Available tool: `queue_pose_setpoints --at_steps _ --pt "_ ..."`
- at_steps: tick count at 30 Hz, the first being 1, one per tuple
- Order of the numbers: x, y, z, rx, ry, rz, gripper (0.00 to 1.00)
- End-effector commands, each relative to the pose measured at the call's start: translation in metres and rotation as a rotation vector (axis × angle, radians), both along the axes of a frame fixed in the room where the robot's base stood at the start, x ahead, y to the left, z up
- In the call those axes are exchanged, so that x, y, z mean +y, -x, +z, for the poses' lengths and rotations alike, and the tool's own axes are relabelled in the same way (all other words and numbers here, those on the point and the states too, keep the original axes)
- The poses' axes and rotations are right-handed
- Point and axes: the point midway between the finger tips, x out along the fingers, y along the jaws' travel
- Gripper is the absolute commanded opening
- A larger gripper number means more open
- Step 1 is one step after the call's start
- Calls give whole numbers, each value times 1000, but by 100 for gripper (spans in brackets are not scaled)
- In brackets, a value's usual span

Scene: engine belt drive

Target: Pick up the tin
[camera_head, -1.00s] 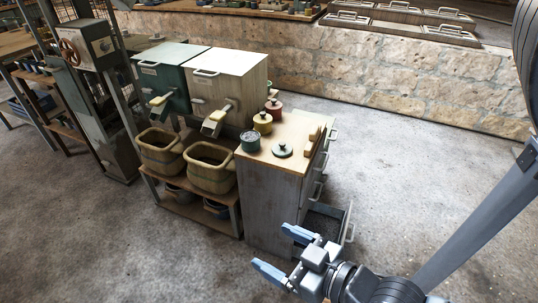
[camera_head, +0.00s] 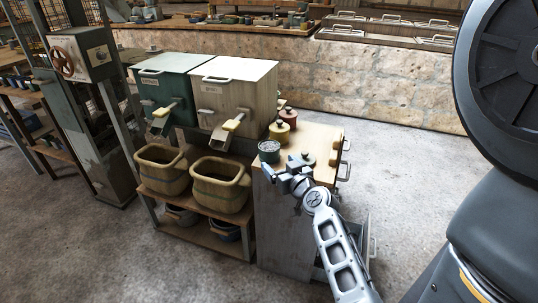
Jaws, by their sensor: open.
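Three small tins stand on the wooden top of the cabinet (camera_head: 320,136). The green tin (camera_head: 269,151) is open at the left front edge, with something greyish inside. A yellow tin (camera_head: 279,131) with a knobbed lid stands behind it, and a red tin (camera_head: 288,116) stands farther back. A loose dark green lid (camera_head: 308,158) lies to the right of the green tin, partly covered by my gripper. My gripper (camera_head: 281,166) is open and empty, with its blue-grey fingers just in front of and right of the green tin. I cannot tell whether they touch it.
A green dispenser box (camera_head: 165,88) and a pale one (camera_head: 235,92) with spouts stand left of the cabinet. A cabinet drawer (camera_head: 358,240) is open at right. The floor around is clear.

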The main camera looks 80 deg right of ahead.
Motion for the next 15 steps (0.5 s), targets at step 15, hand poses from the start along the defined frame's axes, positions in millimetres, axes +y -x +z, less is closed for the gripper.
queue_pose_setpoints --at_steps 15 --pt "-46 -33 -7 -1 1 -1 84"
